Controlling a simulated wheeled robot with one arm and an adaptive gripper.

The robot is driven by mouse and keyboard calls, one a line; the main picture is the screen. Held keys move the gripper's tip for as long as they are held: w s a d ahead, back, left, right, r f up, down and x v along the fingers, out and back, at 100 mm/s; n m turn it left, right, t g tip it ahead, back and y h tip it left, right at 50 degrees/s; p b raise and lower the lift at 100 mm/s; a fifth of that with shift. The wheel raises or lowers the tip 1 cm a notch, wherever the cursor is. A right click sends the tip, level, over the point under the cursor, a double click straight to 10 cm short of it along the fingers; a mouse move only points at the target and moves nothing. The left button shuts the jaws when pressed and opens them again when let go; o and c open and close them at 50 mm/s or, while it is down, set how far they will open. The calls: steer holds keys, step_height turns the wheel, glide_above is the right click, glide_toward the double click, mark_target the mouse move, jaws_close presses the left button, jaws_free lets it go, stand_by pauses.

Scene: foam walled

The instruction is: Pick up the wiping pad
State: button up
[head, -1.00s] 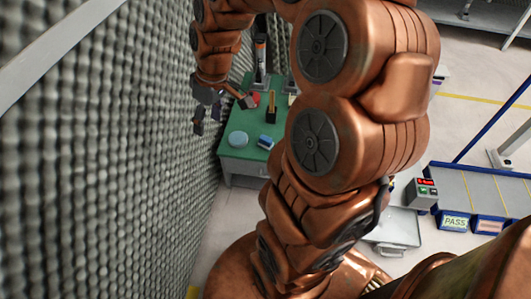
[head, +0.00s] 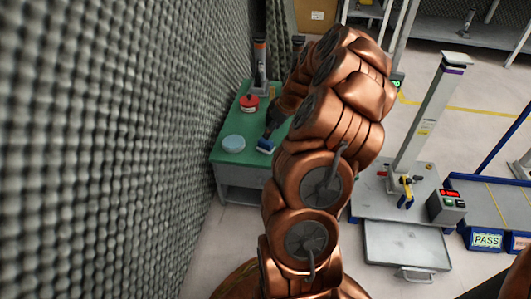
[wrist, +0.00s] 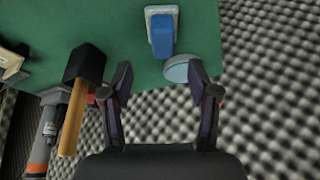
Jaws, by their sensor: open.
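The wiping pad, a blue block with a pale grey-white base, lies on the green table (head: 232,157); I take it to be the blue piece (head: 265,145) in the head view. In the wrist view the pad (wrist: 162,31) is at the top centre, beyond the fingertips and apart from them. My gripper (wrist: 159,80) is open and empty, its two dark fingers spread. In the head view my arm hides much of the gripper, which is close to the pad.
A pale blue round disc (wrist: 177,70) lies near the pad, just past the right finger. A mallet (wrist: 84,64) with a wooden handle lies left of the left finger. A red item (head: 249,103) stands further back. A grey foam wall (head: 110,150) borders the table's left side.

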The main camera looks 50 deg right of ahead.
mark_target(266, 141)
steer(key=shift+b+x, duration=0.5)
steer(key=shift+x, duration=0.9)
steer(key=b+x, duration=0.1)
steer(key=x, duration=0.1)
steer(key=b+x, duration=0.2)
steer(key=x, duration=0.1)
steer(key=shift+s+a, duration=0.2)
steer(key=shift+c, duration=0.4)
jaws_close()
